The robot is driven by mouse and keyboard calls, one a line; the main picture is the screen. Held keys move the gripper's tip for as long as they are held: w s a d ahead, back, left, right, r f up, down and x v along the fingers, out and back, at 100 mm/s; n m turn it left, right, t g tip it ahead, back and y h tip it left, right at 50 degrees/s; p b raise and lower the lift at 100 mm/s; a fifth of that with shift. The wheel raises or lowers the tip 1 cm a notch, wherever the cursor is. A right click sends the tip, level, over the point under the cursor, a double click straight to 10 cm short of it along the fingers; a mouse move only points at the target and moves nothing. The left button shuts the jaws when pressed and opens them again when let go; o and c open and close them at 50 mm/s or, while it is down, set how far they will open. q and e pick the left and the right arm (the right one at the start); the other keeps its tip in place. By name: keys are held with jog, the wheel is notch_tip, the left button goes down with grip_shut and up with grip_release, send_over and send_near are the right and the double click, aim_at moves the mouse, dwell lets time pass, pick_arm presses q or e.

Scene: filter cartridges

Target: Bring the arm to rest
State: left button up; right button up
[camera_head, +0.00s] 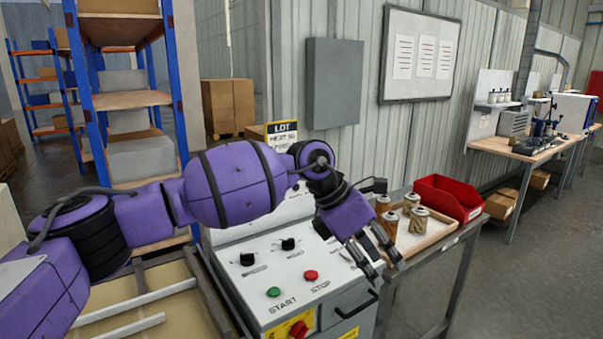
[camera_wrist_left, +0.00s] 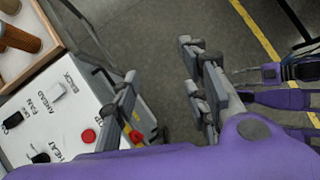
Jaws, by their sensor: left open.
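My left arm reaches in from the left in the head view. Its left gripper (camera_head: 384,268) is open and empty, fingers pointing down, by the right front edge of the grey control cabinet (camera_head: 318,262). In the left wrist view the left gripper (camera_wrist_left: 158,62) has its fingers spread with only floor between them. Several filter cartridges (camera_head: 390,229) stand in a shallow wooden tray (camera_head: 436,239), apart from the gripper.
A red bin (camera_head: 449,197) sits behind the tray on a side table. The cabinet top has black knobs, a green START button (camera_head: 273,292) and a red STOP button (camera_head: 311,275). Shelving (camera_head: 128,100) stands at the back left.

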pick_arm(q)
jog(key=s+d+r+n+g+h, duration=0.1)
jog(key=s+d+r+n+h, duration=0.65)
jog(key=d+h, duration=0.35)
jog(key=w+a+f+n+t, duration=0.35)
jog(key=a+n+t, duration=0.3)
jog(key=n, duration=0.35)
jog(key=w+a+f+n+t, duration=0.2)
jog(key=w+a+n+t, duration=0.4)
jog(key=n, duration=0.4)
jog(key=s+a+f+n+t+y, duration=0.25)
jog(key=a+f+n+y, duration=0.5)
jog(key=f, duration=0.55)
jog(key=s+a+f+n+t+y, duration=0.1)
jog(key=s+a+f+n+y, duration=0.35)
jog(key=a+f+n, duration=0.65)
jog(key=s+a+f+n+g+y, duration=0.1)
jog(key=s+a+f+g, duration=0.1)
jog(key=s+a+f, duration=0.2)
jog(key=s+a+f+n+g+y, duration=0.2)
jog(key=s+a+f, duration=0.3)
jog(key=s+f, duration=0.6)
jog(key=s+a+f+n+g+y, duration=0.2)
jog(key=s+a+f, duration=0.3)
jog(key=s, duration=1.1)
notch_tip(320, 180, down, 3)
jog(key=shift+s+p, duration=0.3)
